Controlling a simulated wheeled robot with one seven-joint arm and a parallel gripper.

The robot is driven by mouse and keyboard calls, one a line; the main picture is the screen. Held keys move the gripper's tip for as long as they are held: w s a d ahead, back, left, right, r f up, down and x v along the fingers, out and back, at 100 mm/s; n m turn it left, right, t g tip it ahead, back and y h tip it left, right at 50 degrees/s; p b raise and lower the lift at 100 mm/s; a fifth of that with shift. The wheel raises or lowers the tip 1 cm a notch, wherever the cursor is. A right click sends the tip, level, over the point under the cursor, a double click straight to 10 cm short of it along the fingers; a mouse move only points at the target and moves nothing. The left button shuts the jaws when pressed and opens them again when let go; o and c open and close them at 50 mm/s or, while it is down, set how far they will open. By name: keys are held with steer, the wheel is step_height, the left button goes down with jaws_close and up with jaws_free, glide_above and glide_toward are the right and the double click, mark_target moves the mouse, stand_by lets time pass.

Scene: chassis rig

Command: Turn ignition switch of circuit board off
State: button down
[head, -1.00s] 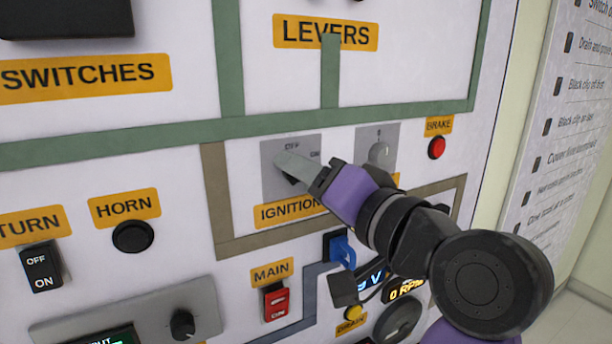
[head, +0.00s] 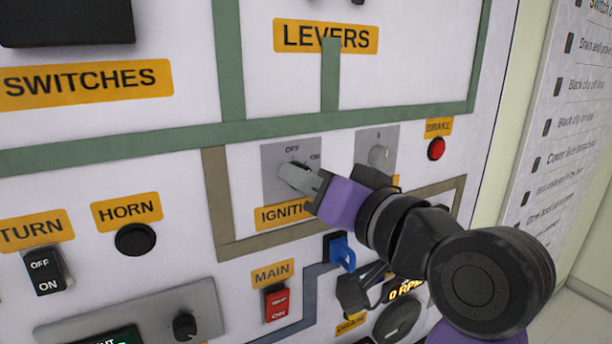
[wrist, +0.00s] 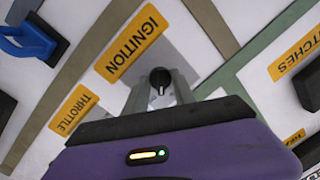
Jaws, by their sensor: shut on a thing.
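The ignition switch is a small black knob (wrist: 160,77) on a grey plate (head: 271,182) marked OFF and ON, above the yellow IGNITION label (head: 280,216). In the wrist view the knob sits between the two grey fingers of my gripper (wrist: 160,92), with a white pointer line on its face. In the head view my gripper (head: 298,177) reaches in from the lower right, its fingertips at the plate, closed around the knob. The fingers largely hide the knob there, so I cannot read its setting against the labels.
The throttle plate (head: 365,143) is just right of my gripper, with the red brake button (head: 436,149) beyond. A blue connector (head: 342,251) and red main switch (head: 277,303) sit below. The horn button (head: 135,239) is to the left.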

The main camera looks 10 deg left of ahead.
steer(key=shift+r+n+h+p, duration=0.1)
steer(key=shift+n+h+p, duration=0.55)
steer(key=shift+n, duration=3.35)
steer(key=c, duration=1)
jaws_free()
steer(key=shift+c, duration=0.2)
steer(key=b+v, duration=0.1)
steer(key=v, duration=0.6)
steer(key=shift+s+d, duration=0.2)
steer(key=shift+s, duration=0.15)
